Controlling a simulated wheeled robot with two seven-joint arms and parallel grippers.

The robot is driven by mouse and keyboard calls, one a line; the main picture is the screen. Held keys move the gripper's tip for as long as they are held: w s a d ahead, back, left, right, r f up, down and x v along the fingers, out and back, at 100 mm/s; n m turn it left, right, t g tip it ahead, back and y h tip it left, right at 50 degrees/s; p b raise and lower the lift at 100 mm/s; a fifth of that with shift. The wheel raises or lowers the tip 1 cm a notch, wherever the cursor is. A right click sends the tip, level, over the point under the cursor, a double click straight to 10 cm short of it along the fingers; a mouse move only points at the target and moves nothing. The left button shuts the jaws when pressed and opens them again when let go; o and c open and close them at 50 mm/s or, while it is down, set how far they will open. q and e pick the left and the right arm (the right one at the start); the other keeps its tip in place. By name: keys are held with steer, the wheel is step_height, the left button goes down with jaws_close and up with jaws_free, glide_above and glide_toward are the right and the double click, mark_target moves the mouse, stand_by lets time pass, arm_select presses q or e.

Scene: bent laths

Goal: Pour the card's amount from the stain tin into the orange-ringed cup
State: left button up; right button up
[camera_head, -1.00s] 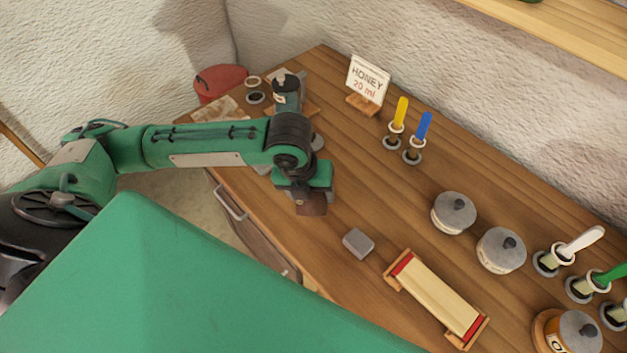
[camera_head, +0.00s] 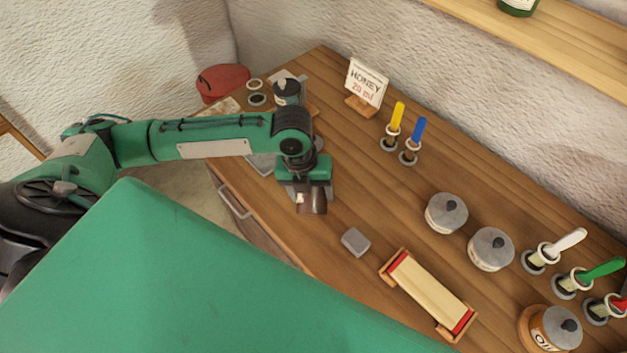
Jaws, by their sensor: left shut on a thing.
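My left gripper (camera_head: 305,190) points down over the left part of the bench and is shut on a small brown thing (camera_head: 314,204), largely hidden by the jaws; I cannot tell for certain that it is the stain tin. The card (camera_head: 366,83) stands on a wooden foot at the back and reads HONEY, 20 ml. A dark tin with a pale label (camera_head: 287,92) stands behind the arm, partly hidden. Two small pale-rimmed cups (camera_head: 257,99) stand near it. I cannot make out an orange ring on any cup. My right gripper is out of view.
A grey block (camera_head: 356,242) and a wooden frame with red ends (camera_head: 430,292) lie in front. Lidded tins (camera_head: 446,213) and an oil tin (camera_head: 556,328) stand to the right. Coloured-handled brushes (camera_head: 395,122) stand in holders. A red container (camera_head: 222,83) is at the far left.

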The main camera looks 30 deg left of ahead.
arm_select(q)
steer(key=shift+s+d, duration=0.25)
steer(key=shift+s, duration=0.2)
stand_by(0.3)
steer(key=shift+s, duration=0.1)
stand_by(0.4)
steer(key=shift+w+p, duration=0.2)
steer(key=shift+p, duration=0.1)
steer(key=shift+s+d, duration=0.15)
steer(key=shift+s, duration=0.2)
stand_by(0.4)
steer(key=shift+g, duration=0.3)
steer(key=f+t+b, duration=0.1)
steer(key=b, duration=0.2)
steer(key=t+b, duration=0.1)
steer(key=b, duration=0.2)
steer(key=shift+s+f+y, duration=0.15)
steer(key=shift+f+y, duration=0.15)
steer(key=shift+f, duration=0.05)
steer(key=shift+r+t, duration=0.4)
steer(key=shift+r, duration=0.1)
steer(key=shift+r+p, duration=0.1)
steer(key=shift+p, duration=0.3)
steer(key=shift+r+t+y, duration=0.3)
steer(key=shift+t+y, duration=0.4)
steer(key=shift+t, duration=0.6)
